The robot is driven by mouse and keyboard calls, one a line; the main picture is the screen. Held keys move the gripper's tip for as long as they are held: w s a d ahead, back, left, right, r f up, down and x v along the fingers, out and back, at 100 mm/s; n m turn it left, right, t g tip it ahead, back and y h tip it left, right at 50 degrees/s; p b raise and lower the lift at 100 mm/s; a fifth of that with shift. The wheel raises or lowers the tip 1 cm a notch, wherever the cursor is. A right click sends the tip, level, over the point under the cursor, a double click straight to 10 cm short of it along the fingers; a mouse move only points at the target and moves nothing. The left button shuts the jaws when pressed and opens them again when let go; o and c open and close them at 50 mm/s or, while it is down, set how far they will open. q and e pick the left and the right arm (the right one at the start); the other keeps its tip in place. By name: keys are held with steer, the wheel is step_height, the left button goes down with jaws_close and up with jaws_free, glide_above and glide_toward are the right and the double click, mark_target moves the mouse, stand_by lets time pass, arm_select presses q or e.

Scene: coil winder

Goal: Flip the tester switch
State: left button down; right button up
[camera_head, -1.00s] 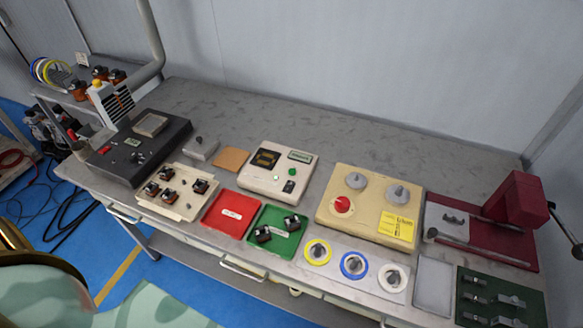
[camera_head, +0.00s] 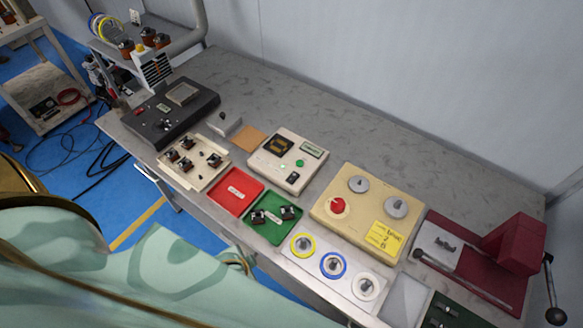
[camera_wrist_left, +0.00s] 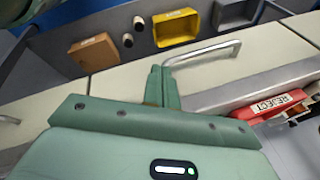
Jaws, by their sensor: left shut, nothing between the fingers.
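The tester (camera_head: 280,148) is a cream box on the bench in the head view, with a dark display panel, a small green-lit screen and a green button. A small dark switch (camera_head: 292,178) sits near its front corner; its position is too small to tell. My left gripper (camera_wrist_left: 154,84) shows in the wrist view, shut and empty, in front of the bench's pale drawer fronts and apart from the tester. In the head view my left arm covers the lower left, and its fingers are not clear. My right gripper is not in view.
A red tray (camera_head: 236,186) and a green tray (camera_head: 262,228) lie before the tester. A beige box with knobs (camera_head: 348,226) stands to its right, a parts tray (camera_head: 186,178) to its left. A drawer handle (camera_wrist_left: 205,50) is near my left gripper. The bench's back is clear.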

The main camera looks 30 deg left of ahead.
arm_select(q)
steer(key=w+a+r+t+p, duration=0.1)
steer(key=w+r+t+p, duration=0.3)
steer(key=r, duration=0.9)
steer(key=w+r+p, duration=0.2)
steer(key=w+r, duration=0.3)
steer(key=r, duration=0.8)
steer(key=w+f+n+t+h, duration=0.2)
steer(key=w+f+n, duration=0.3)
steer(key=w, duration=0.4)
steer(key=shift+w+f+h, duration=0.2)
steer(key=shift+f+h, duration=0.1)
steer(key=shift+h, duration=0.2)
steer(key=b, duration=0.3)
glide_above(291, 180)
step_height(291, 180, down, 6)
steer(key=shift+s+f, duration=0.1)
steer(key=shift+f, duration=0.15)
step_height(291, 180, down, 2)
steer(key=shift+f+b, duration=0.2)
steer(key=shift+b, duration=0.15)
steer(key=shift+f, duration=0.6)
